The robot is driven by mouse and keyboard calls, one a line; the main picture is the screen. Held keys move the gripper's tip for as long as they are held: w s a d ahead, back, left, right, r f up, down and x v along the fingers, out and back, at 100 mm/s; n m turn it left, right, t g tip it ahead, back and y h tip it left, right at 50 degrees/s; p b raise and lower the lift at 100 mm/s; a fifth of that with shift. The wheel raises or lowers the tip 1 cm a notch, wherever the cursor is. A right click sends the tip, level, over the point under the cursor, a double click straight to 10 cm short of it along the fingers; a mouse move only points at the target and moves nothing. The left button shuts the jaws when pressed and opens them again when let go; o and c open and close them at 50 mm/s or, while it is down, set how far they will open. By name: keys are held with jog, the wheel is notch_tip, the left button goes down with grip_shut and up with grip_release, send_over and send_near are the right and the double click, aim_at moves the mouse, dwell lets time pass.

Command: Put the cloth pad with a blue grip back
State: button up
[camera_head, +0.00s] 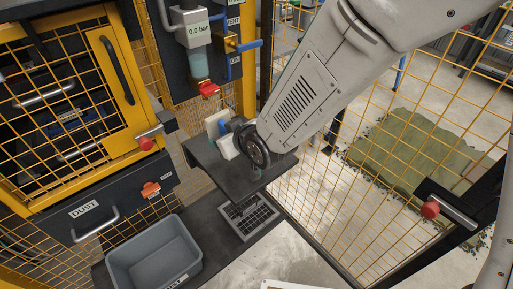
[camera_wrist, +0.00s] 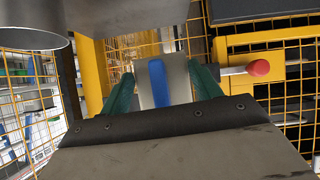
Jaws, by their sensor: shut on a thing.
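The cloth pad (camera_wrist: 176,83) is pale with a blue grip (camera_wrist: 156,82) down its middle. In the wrist view it sits between the two green fingers of my gripper (camera_wrist: 160,84), which is shut on it. In the head view the pad (camera_head: 214,122) shows as a pale plate above the small dark shelf (camera_head: 215,165). My wrist is just to its right and hides part of that area. I cannot tell whether the pad touches the shelf.
A grey bin (camera_head: 154,251) stands in front, below the drawer marked DUST (camera_head: 92,214). Yellow mesh fencing (camera_head: 365,200) closes the right side. A floor grate (camera_head: 248,217) lies under the shelf.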

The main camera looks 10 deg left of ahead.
aim_at(231, 168)
notch_tip(231, 168, down, 9)
jog(key=shift+d+f, duration=0.1)
jog(key=shift+f, duration=0.1)
dwell(0.4)
jog(key=o, duration=0.9)
